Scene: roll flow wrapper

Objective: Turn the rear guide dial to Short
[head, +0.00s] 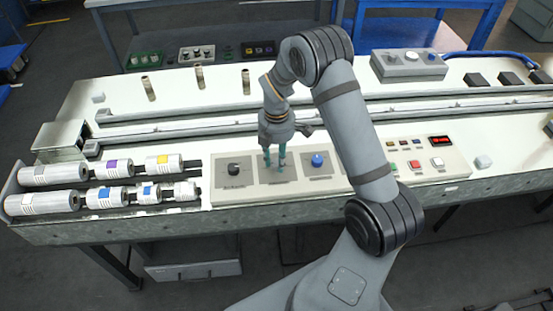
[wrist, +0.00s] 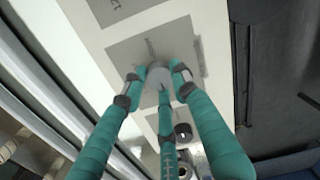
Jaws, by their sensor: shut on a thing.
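My gripper (head: 275,163) is over the control panel (head: 222,197), on the second grey plate from the left. In the wrist view its teal fingers (wrist: 157,82) are closed around a light grey dial (wrist: 158,73) on a grey plate (wrist: 122,50). The fingers largely hide this dial in the head view. The small print around it is too blurred to read, so I cannot tell its setting or confirm its name. A black dial (head: 233,169) is on the plate to the left, and a blue dial (head: 318,160) is on the plate to the right.
Several labelled rolls (head: 112,169) lie in a rack left of the panel. Buttons (head: 415,164) and a red display (head: 440,141) are on its right part. Metal rails (head: 180,134) run behind the panel, with upright brown cylinders (head: 199,77) beyond them.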

